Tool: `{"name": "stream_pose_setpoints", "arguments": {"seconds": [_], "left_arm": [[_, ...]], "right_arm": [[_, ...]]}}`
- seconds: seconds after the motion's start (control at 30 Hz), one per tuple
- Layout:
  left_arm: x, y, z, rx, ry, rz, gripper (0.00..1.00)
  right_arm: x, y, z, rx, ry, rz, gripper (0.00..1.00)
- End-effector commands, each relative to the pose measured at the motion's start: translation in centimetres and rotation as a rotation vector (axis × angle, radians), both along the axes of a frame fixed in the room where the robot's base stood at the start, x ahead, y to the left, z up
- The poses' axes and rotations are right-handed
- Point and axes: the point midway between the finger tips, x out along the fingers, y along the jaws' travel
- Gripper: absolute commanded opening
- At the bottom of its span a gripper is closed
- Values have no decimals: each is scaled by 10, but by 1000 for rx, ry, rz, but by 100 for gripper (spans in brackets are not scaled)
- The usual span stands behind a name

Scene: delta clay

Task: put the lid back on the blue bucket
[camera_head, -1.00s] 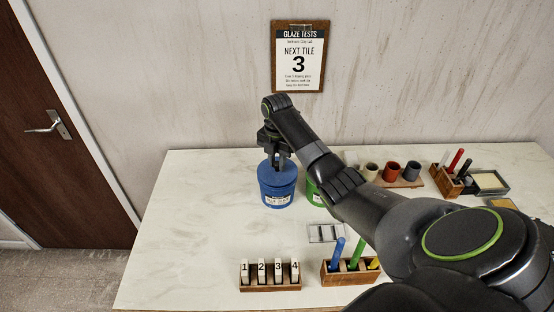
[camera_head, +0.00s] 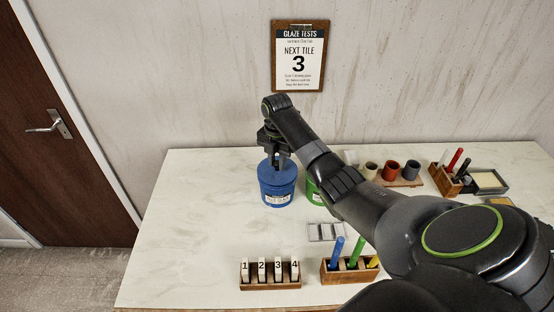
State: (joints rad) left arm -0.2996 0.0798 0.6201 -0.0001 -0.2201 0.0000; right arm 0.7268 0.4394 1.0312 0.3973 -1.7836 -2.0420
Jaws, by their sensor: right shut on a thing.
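The blue bucket (camera_head: 277,193) stands upright on the table with a white label on its front. Its blue lid (camera_head: 268,172) is at the bucket's top, under my right gripper. My right gripper (camera_head: 278,163) points down from above and is shut on the lid's middle. The lid looks level and touching the rim, but I cannot tell whether it is fully seated. My left gripper is not in view.
A green bucket (camera_head: 314,192) stands close to the right, partly behind my right arm. A rack of numbered tiles (camera_head: 270,283) and a wooden holder with coloured tools (camera_head: 346,275) are at the front. A grey tray (camera_head: 325,232) lies between. The table's left side is clear.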

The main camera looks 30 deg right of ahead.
Motion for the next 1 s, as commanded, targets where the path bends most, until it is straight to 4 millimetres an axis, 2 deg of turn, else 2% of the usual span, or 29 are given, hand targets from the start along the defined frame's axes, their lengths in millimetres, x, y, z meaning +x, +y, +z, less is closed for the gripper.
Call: {"name": "stream_pose_setpoints", "arguments": {"seconds": [0.27, 0.3, 0.47, 0.67, 0.83, 1.0], "left_arm": [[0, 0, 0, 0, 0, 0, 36], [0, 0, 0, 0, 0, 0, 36], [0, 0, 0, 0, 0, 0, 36], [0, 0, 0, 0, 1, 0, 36], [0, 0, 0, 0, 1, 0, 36], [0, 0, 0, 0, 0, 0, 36]], "right_arm": [[0, 0, 0, 0, 1, 0, 1], [0, 0, 0, 0, 1, 0, 26], [0, 0, 0, 0, 1, 0, 47], [0, 0, 0, 0, 1, 0, 48], [0, 0, 0, 0, 1, 0, 69], [0, 0, 0, 0, 1, 0, 70]]}}
